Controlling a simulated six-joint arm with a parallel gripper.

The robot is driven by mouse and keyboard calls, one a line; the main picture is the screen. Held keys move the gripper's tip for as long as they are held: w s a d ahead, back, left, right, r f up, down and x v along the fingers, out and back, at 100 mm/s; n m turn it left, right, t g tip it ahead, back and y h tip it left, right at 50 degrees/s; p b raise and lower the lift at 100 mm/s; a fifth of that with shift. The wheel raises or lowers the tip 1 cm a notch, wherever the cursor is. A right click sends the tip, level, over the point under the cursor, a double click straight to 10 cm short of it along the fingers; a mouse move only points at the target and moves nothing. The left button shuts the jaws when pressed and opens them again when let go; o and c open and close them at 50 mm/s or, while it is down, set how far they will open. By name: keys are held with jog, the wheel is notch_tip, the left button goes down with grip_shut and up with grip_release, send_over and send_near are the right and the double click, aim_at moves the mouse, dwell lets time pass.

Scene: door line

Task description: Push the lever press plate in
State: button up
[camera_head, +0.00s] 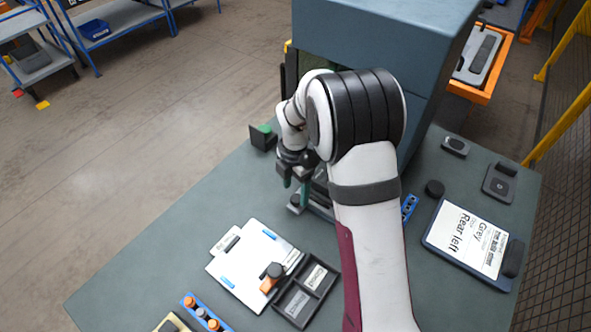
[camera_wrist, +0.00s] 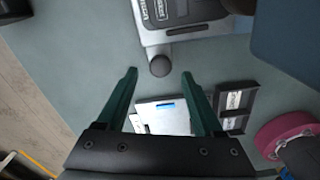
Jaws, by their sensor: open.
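My gripper (camera_head: 296,184) is open and empty, its teal fingers pointing down over the bench beside a grey metal device (camera_head: 319,201). My arm partly hides that device in the head view. In the wrist view my gripper (camera_wrist: 160,72) has its fingertips spread. The device (camera_wrist: 200,22) is at the top there, with small labelled plates and a dark round knob (camera_wrist: 160,65). The knob appears in the gap between the fingertips; I cannot tell its height relative to them. I cannot tell for sure which part is the lever press plate.
A large blue-grey housing (camera_head: 385,35) stands behind my arm. A black bracket with a green part (camera_head: 262,136) is at the bench's left edge. A clipboard (camera_head: 250,270), a divided tray (camera_head: 305,293) and a labelled tablet (camera_head: 467,240) lie nearby. The bench's left front is mostly clear.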

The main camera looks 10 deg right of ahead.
notch_tip(320, 180, up, 13)
jog(key=shift+r, duration=0.15)
jog(key=shift+c, duration=0.5)
jog(key=w+f+m, duration=0.1)
jog(key=w+a+f+m, duration=0.1)
jog(key=m, duration=0.1)
jog(key=w+a+m, duration=0.1)
jog(key=w, duration=0.1)
jog(key=shift+a+f+m+g+h, duration=0.2)
jog(key=shift+f+m+g+h, duration=0.1)
jog(key=shift+f+m+g, duration=0.1)
jog(key=c, duration=0.5)
jog(key=w+a+f+m, duration=0.1)
jog(key=f+m, duration=0.1)
jog(key=m, duration=0.1)
jog(key=w+a+f+m+h, duration=0.1)
jog(key=f+m, duration=0.1)
jog(key=m, duration=0.1)
jog(key=w+a+f+m+g, duration=0.1)
jog(key=a+m, duration=0.1)
jog(key=m, duration=0.1)
jog(key=shift+w+a+f, duration=0.1)
jog(key=shift+w+f, duration=0.25)
jog(key=shift+f, duration=0.05)
grip_shut()
jog(key=shift+m, duration=0.6)
jog(key=x, duration=1)
jog(key=shift+f, duration=0.2)
jog(key=shift+s+d+r, duration=0.15)
jog(key=shift+s+d, duration=1.25)
